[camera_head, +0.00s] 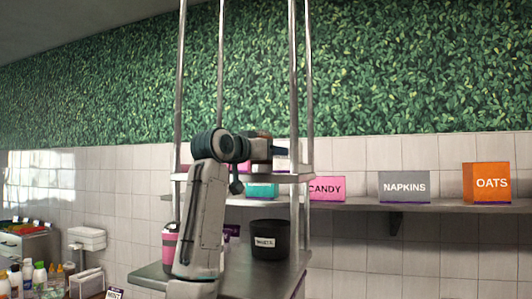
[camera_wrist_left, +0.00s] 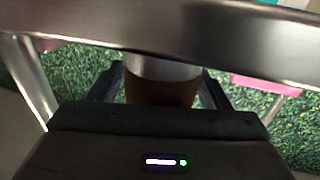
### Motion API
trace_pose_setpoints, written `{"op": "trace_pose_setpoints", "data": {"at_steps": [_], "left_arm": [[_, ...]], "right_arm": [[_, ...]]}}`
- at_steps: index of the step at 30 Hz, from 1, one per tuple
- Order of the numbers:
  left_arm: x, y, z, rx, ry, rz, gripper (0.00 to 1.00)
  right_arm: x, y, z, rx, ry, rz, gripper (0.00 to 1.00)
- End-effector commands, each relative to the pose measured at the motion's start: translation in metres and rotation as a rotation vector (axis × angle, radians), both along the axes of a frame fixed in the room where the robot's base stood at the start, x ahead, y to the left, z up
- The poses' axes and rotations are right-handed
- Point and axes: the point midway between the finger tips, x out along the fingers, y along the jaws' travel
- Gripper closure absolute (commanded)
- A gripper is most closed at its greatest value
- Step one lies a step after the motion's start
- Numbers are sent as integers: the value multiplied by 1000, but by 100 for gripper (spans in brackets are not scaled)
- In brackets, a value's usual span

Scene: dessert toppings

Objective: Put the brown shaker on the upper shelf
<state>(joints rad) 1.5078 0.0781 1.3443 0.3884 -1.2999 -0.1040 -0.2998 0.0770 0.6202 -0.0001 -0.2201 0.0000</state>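The brown shaker (camera_wrist_left: 160,92) is between the two fingers of my left gripper in the left wrist view, with a pale grey end showing. The fingers lie close against its sides. In the head view my left gripper (camera_head: 272,150) is at the height of the upper shelf (camera_head: 292,178) of the metal rack. My arm hides most of the shaker there, and I cannot tell whether it touches the shelf. A metal bar or shelf edge (camera_wrist_left: 200,35) crosses close to the shaker in the wrist view. My right gripper is not in view.
Metal posts (camera_head: 295,80) frame the rack. A black container (camera_head: 270,240) and a pink bottle (camera_head: 170,240) stand on the lower surface.

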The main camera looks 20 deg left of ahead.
Motion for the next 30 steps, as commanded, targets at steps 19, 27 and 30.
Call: {"op": "trace_pose_setpoints", "data": {"at_steps": [19,27,30], "left_arm": [[-48,15,-3,1,-4,2,29],[-95,29,0,0,-3,2,29],[-106,33,2,-1,-3,1,29]], "right_arm": [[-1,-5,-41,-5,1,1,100],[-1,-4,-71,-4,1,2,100],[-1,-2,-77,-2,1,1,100]]}}
